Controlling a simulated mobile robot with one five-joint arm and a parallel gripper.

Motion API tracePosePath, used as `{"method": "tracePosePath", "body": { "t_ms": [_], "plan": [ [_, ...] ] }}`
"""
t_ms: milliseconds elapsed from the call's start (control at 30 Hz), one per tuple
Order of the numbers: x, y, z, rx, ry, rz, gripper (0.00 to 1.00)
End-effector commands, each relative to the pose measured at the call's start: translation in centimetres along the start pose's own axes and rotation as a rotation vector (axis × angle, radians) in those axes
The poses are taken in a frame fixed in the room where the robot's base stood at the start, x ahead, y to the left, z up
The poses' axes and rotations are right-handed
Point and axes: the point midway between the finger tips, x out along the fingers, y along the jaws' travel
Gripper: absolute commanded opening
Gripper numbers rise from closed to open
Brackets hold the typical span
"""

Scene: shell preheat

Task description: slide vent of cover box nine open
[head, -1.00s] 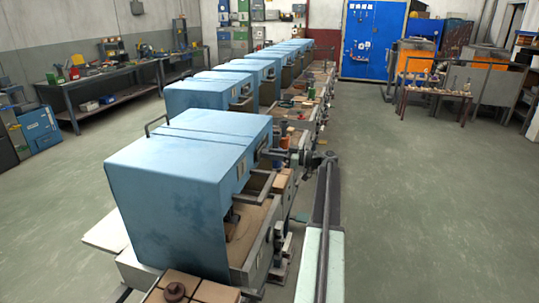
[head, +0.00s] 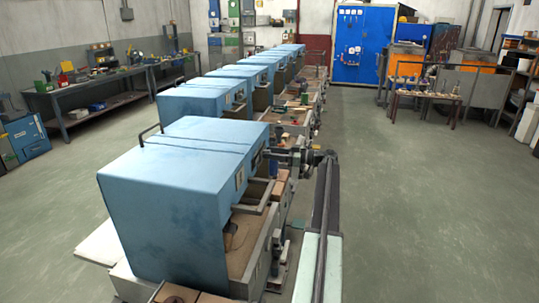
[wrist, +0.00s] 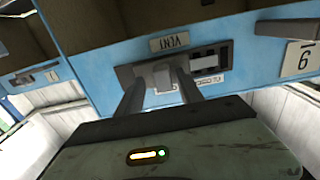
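The blue cover of box nine (head: 165,190) stands nearest me in the head view. A dark vent plate (wrist: 205,63) carries a small grey slider knob (wrist: 163,73). My gripper (wrist: 161,76) has its two fingers apart, one on each side of the knob. I cannot tell whether either finger touches it. In the head view my gripper (head: 270,154) is at the cover's right side, its fingertips too small to make out.
More blue covers (head: 190,99) run in a row behind. A grey handle bar (head: 254,208) sticks out below the cover's near right side. A workbench (head: 110,95) stands at the left wall and a small table (head: 425,97) at the back right. The floor to the right is clear.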

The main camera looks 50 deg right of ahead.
Motion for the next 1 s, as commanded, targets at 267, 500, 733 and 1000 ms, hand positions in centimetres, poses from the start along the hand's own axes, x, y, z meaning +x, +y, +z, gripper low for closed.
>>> {"method": "tracePosePath", "body": {
  "t_ms": [267,500,733,1000],
  "plan": [
    [-1.1,0.0,0.0,0.000,0.000,0.000,0.44],
    [-5.5,0.0,0.0,0.000,0.000,0.000,0.44],
    [-7.7,-0.1,0.0,0.000,0.000,-0.002,0.44],
    [-7.7,-0.1,0.0,0.000,0.000,-0.002,0.44]
  ]
}}
